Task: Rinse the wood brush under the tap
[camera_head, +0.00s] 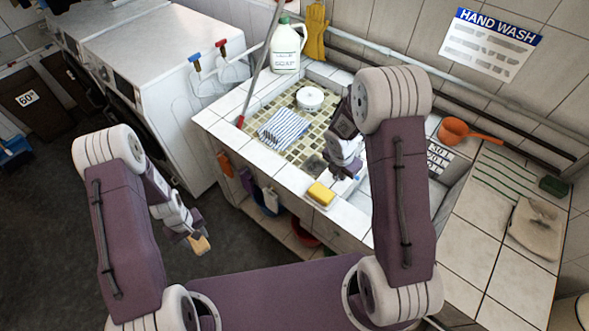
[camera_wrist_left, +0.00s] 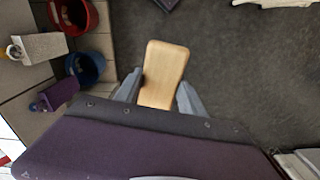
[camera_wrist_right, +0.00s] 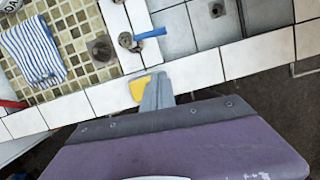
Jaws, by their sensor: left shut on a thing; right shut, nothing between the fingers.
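The wood brush shows as a pale wooden block (camera_wrist_left: 165,70) between the fingers of my left gripper (camera_wrist_left: 160,92). The head view also shows the brush (camera_head: 201,245) and my left gripper (camera_head: 192,235) low over the dark floor, left of the sink. Its bristles are not visible. My right gripper (camera_wrist_right: 158,92) is shut and empty above the sink's front ledge, close to the yellow sponge. A tap with a blue lever (camera_wrist_right: 150,33) stands on the divider between the two basins, just beyond the right fingertips. My right arm hides much of the sink in the head view.
The mosaic basin holds a striped cloth (camera_head: 283,128) and a white round item (camera_head: 310,98). A yellow sponge (camera_head: 321,194) lies on the front ledge. An orange scoop (camera_head: 455,130) is at the back right. Red and blue buckets (camera_wrist_left: 85,68) stand below the sink.

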